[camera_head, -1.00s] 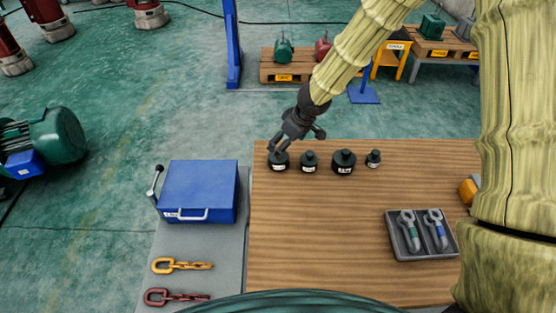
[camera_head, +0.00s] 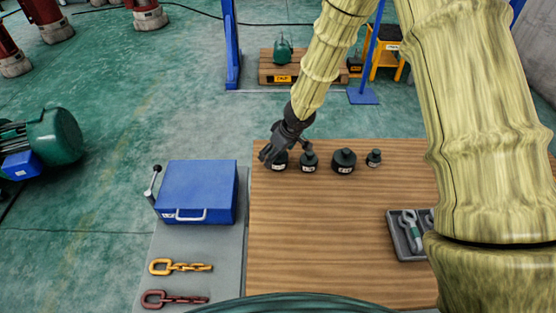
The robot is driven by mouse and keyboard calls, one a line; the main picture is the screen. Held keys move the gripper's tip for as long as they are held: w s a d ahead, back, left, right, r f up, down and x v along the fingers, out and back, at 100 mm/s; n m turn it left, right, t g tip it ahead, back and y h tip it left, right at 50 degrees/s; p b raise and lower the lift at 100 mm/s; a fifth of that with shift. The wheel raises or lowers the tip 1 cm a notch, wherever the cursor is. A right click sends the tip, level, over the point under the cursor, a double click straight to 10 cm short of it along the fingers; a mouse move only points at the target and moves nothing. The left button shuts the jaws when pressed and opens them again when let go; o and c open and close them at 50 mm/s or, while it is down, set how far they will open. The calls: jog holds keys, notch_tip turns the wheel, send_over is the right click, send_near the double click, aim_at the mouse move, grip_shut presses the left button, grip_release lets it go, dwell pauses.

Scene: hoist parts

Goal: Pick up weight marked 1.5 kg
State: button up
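Several black weights with small white labels stand in a row along the back edge of the wooden table; the labels are too small to read, so I cannot tell which is 1.5 kg. The leftmost weight (camera_head: 280,168) is partly hidden by my gripper. Beside it stand a second weight (camera_head: 309,163), a wider third weight (camera_head: 344,162) and a small rightmost weight (camera_head: 374,158). My gripper (camera_head: 286,152) is open, its fingers spread over the leftmost weight, with the right finger close to the top of the second. Whether it touches either cannot be told.
The wooden table (camera_head: 330,230) is clear in front of the weights. A grey tray (camera_head: 399,241) with shackles is at right, partly hidden by my arm. A blue box (camera_head: 198,190), a yellow chain (camera_head: 180,267) and a red chain (camera_head: 174,299) lie at left.

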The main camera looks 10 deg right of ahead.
jog(key=shift+x, duration=0.9)
grip_shut()
jog(key=shift+w+r, duration=0.1)
